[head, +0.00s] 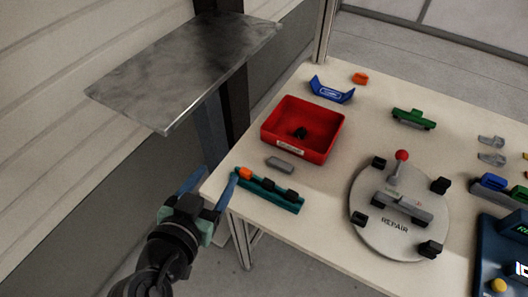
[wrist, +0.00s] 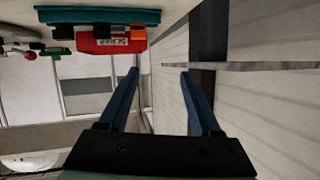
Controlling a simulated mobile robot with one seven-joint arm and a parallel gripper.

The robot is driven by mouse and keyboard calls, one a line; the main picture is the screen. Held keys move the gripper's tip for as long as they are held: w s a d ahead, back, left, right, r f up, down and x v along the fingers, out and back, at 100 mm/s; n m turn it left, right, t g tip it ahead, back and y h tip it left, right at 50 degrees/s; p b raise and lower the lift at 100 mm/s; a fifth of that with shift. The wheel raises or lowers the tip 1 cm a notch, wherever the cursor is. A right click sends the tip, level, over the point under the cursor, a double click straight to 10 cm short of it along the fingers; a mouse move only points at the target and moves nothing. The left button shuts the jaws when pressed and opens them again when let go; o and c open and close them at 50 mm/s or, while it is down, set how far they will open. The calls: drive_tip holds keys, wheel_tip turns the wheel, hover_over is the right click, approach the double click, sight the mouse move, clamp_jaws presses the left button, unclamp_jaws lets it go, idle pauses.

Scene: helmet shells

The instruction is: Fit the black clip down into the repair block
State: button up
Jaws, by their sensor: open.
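A teal rack (head: 270,196) at the table's near left corner carries an orange clip (head: 246,174) and two black clips, one in the middle (head: 267,184) and one at the right (head: 292,195). The rack also shows at the top of the wrist view (wrist: 97,15). The repair block (head: 402,207) is a grey bar with dark parts at its ends, on a round grey plate marked REPAIR (head: 375,222). Which black clip is meant, I cannot tell. My gripper (head: 209,187) is open and empty, off the table's left edge beside the rack; its fingers also show in the wrist view (wrist: 159,74).
A loose grey block (head: 280,164) lies between bin and rack. A red-knobbed lever (head: 401,156) and black clamps (head: 439,185) stand on the plate. A metal shelf (head: 185,65) juts out at upper left.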

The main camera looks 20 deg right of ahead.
sight(268, 183)
drive_tip(key=s+d+f+m+g+h+p, duration=0.2)
drive_tip(key=s+g+h+p, duration=0.15)
drive_tip(key=s, duration=0.35)
drive_tip(key=shift+t+y, duration=0.25)
drive_tip(key=shift+y, duration=0.3)
drive_tip(key=p+x, duration=0.1)
drive_tip(key=x, duration=1.1)
drive_tip(key=shift+r, duration=0.1)
clamp_jaws()
